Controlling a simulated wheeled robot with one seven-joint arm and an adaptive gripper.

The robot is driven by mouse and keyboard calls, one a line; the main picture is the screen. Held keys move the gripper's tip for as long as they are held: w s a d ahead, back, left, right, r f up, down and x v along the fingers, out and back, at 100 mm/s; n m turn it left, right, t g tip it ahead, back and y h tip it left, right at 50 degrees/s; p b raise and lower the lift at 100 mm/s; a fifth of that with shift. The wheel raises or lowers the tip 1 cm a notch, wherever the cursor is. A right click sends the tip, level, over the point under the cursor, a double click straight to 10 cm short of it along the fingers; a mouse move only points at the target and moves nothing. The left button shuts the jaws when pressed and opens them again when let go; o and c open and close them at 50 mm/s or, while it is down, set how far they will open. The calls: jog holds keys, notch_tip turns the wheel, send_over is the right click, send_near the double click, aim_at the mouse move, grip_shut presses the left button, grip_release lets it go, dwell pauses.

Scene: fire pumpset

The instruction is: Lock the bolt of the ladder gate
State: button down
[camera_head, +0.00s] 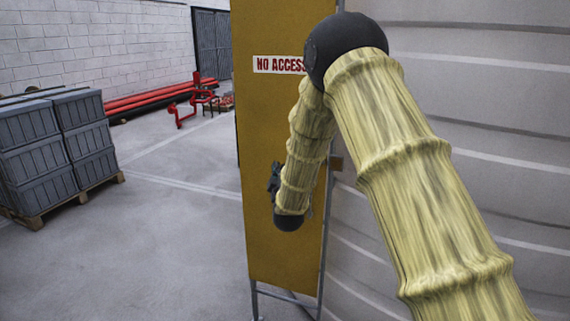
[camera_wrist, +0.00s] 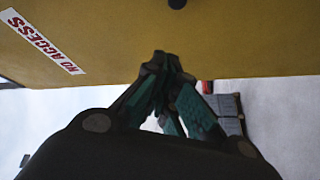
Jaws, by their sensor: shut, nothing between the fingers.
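The ladder gate is a tall yellow panel (camera_head: 268,130) with a "NO ACCESS" sign (camera_head: 278,65) in the head view. The yellow panel (camera_wrist: 200,40) also fills the top of the wrist view, with its sign (camera_wrist: 42,44) at the upper left. My gripper (camera_wrist: 165,60) is shut and empty, its fingertips together near the panel's edge. In the head view only a small dark part of my gripper (camera_head: 274,180) shows beside my arm, in front of the panel. A small dark round part (camera_wrist: 177,3) sits on the panel at the top of the wrist view; I cannot tell whether it is the bolt.
A large grey ribbed wall (camera_head: 480,110) stands right of the panel. Grey crates (camera_head: 60,140) sit on a pallet at the left. Red pipes (camera_head: 150,97) lie along the back wall. The floor (camera_head: 170,240) left of the panel is clear.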

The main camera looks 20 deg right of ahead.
jog(key=w+d+p, duration=0.5)
jog(key=w+p, duration=0.1)
jog(key=w, duration=0.1)
jog(key=shift+w+d+f+p, duration=0.2)
jog(key=shift+d+p, duration=0.05)
jog(key=shift+p, duration=0.1)
dwell(0.4)
jog(key=shift+a+f+b, duration=0.1)
jog(key=shift+b, duration=0.2)
